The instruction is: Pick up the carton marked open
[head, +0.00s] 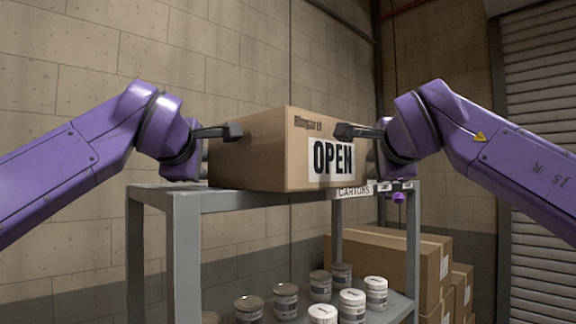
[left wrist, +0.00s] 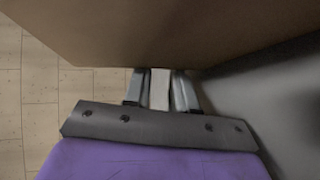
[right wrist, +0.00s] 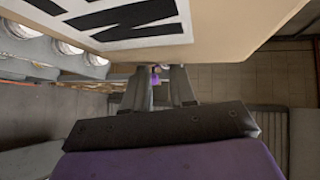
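The brown carton (head: 262,160) with a white label reading OPEN (head: 333,158) sits upright on the top of the grey rack (head: 190,196). My left gripper (head: 236,131) is at the carton's left side, its fingertips against or very close to that face. My right gripper (head: 340,131) is at the label side, its tips at the label's upper edge. The carton (left wrist: 190,30) fills the top of the left wrist view, and the carton (right wrist: 220,25) with its label shows in the right wrist view. In both wrist views the fingers look nearly parallel with a narrow gap. Actual contact is unclear.
Several white and grey tins (head: 285,300) stand on the rack's lower shelf. Stacked brown boxes (head: 400,262) stand behind at the right. A sign reading CARTONS (head: 354,190) is on the rack's top edge. A shutter (head: 540,120) is at the far right.

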